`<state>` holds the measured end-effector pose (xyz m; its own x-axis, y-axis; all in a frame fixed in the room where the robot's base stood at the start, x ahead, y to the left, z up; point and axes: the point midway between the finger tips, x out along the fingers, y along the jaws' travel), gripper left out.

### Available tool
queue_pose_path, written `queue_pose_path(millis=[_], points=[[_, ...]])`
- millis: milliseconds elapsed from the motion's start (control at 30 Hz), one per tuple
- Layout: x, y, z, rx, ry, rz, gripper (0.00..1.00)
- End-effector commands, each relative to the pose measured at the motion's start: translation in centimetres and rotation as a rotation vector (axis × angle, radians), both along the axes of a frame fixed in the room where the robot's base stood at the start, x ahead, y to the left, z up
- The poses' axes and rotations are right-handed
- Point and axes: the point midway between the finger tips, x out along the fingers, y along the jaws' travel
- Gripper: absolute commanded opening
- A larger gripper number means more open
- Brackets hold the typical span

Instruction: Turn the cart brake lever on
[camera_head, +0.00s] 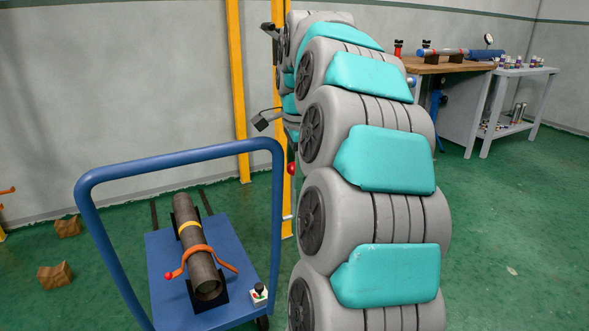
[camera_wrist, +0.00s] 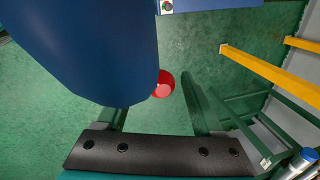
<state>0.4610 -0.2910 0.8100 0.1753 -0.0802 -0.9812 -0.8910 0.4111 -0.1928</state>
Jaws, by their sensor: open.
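The blue cart (camera_head: 170,255) stands at the lower left with its tall blue handle (camera_head: 180,157). A small white box (camera_head: 260,294) with a black knob sits on the deck's right corner; in the wrist view its red and green mark (camera_wrist: 167,6) shows at the top edge. A red ball (camera_head: 291,169) shows right of the handle's upright. In the wrist view a red ball (camera_wrist: 164,84) shows beside the big blue handle (camera_wrist: 85,45), in the gap of my open gripper (camera_wrist: 152,95). The handle hides part of the left finger. I cannot tell whether anything touches the ball.
Yellow posts (camera_head: 237,90) stand behind. Wood blocks (camera_head: 56,275) lie on the floor at left. A workbench (camera_head: 436,66) and grey table (camera_head: 520,72) stand at back right; the floor before them is clear.

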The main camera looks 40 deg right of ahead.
Motion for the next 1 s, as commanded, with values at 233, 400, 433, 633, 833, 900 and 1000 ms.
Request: queue_pose_path(millis=[233,400,433,633,833,900,1000], points=[[0.02,-0.02,-0.04,0.0,-0.001,0.0,0.68],[0.03,-0.01,-0.01,0.0,-0.001,0.0,0.49],[0.03,-0.01,-0.01,0.0,-0.001,0.0,0.46],[0.03,-0.01,-0.01,-0.001,0.0,0.0,0.23],[0.04,-0.02,-0.01,0.0,-0.001,0.0,0.01],[0.04,-0.02,-0.01,0.0,-0.001,0.0,0.0],[0.04,-0.02,0.0,0.0,-0.001,0.0,0.0]])
